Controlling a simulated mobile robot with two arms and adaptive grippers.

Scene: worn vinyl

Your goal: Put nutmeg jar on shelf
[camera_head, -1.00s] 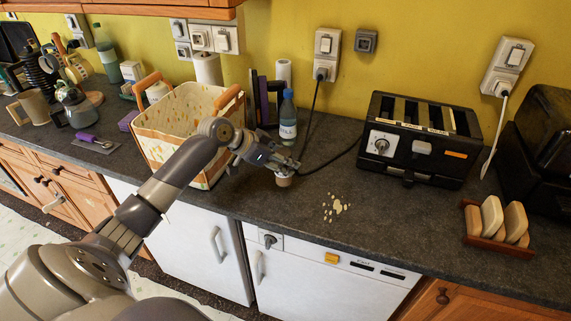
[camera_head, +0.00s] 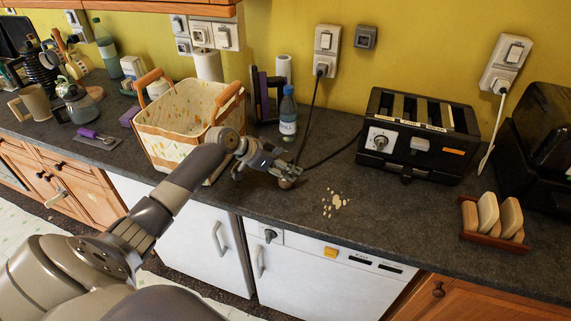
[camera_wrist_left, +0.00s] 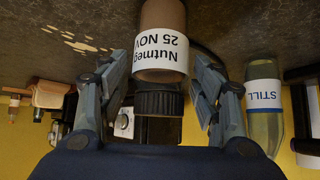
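The nutmeg jar (camera_wrist_left: 160,60) has a brown body, a dark lid and a white label reading "Nutmeg 25 NOV". In the left wrist view it is between the two fingers of my left gripper (camera_wrist_left: 162,68), lid toward the camera, with its base cut off at the top edge. The fingers are spread on both sides, with narrow gaps showing beside the jar. In the head view my left gripper (camera_head: 286,172) is low over the counter and hides most of the jar (camera_head: 286,183). My right gripper is not in view. I cannot make out a clear shelf.
A patterned basket (camera_head: 165,153) stands left of the gripper. A bottle labelled "STILL" (camera_head: 288,118) stands behind it, also in the wrist view (camera_wrist_left: 263,112). A black toaster (camera_head: 418,137) and toast rack (camera_head: 492,240) are at right. Pale spots mark the otherwise clear counter (camera_head: 385,215) in front.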

